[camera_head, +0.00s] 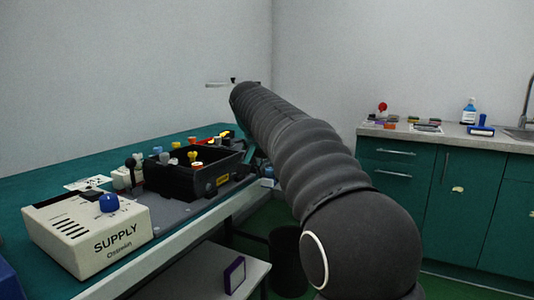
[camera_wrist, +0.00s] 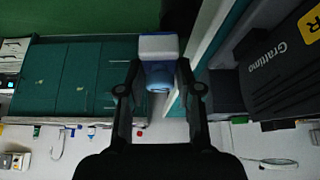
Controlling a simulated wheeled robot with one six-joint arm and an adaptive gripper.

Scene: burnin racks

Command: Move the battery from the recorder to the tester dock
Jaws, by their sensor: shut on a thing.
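A white and blue block (camera_wrist: 160,46), which looks like the battery, sits between the fingers of my gripper (camera_wrist: 159,72) in the wrist view. My gripper is shut on it, and it is held off the bench's edge. In the head view my arm hides most of the gripper; a small pale blue bit (camera_head: 268,172) shows beside the arm. A dark box lettered "Grattino" (camera_wrist: 285,75) with a yellow "R" label is at the right of the wrist view; it may be the recorder. I cannot tell which thing is the tester dock.
A cream "SUPPLY" box (camera_head: 88,232) with a blue knob and a black open box (camera_head: 190,186) with coloured knobs stand on the green bench (camera_head: 22,190). A dark bin (camera_head: 287,262) stands on the floor. A counter (camera_head: 450,133) with small items lies at right.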

